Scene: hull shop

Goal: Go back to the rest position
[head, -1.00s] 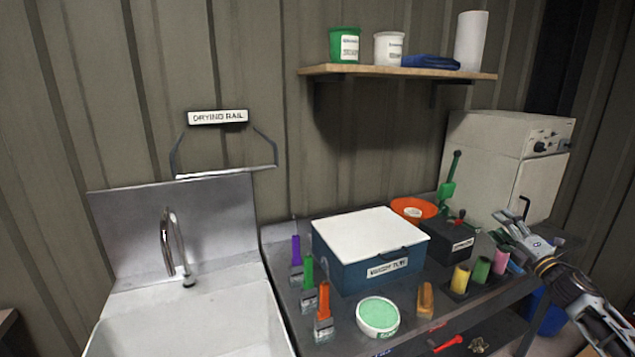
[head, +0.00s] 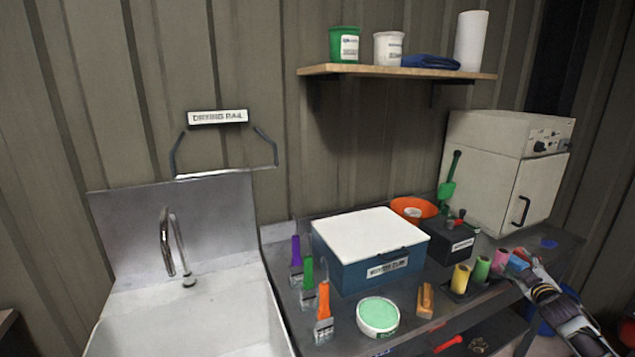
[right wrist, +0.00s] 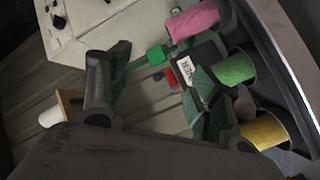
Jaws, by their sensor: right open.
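My right gripper (head: 522,262) is at the lower right of the head view, beside the row of coloured rollers at the bench's right end. In the right wrist view its two fingers (right wrist: 155,100) are spread apart with nothing held between them. Beyond the fingers that view shows a pink roller (right wrist: 192,20), a green roller (right wrist: 236,68) and a yellow roller (right wrist: 266,130). Whether the gripper touches any roller cannot be told. My left gripper is not in view.
The bench holds a blue tub with a white lid (head: 370,235), several upright brushes (head: 323,305), a green-filled bowl (head: 378,316) and a black box (head: 448,242). A white cabinet (head: 505,170) stands behind the rollers. A sink (head: 190,325) is at left; a shelf (head: 400,72) hangs above.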

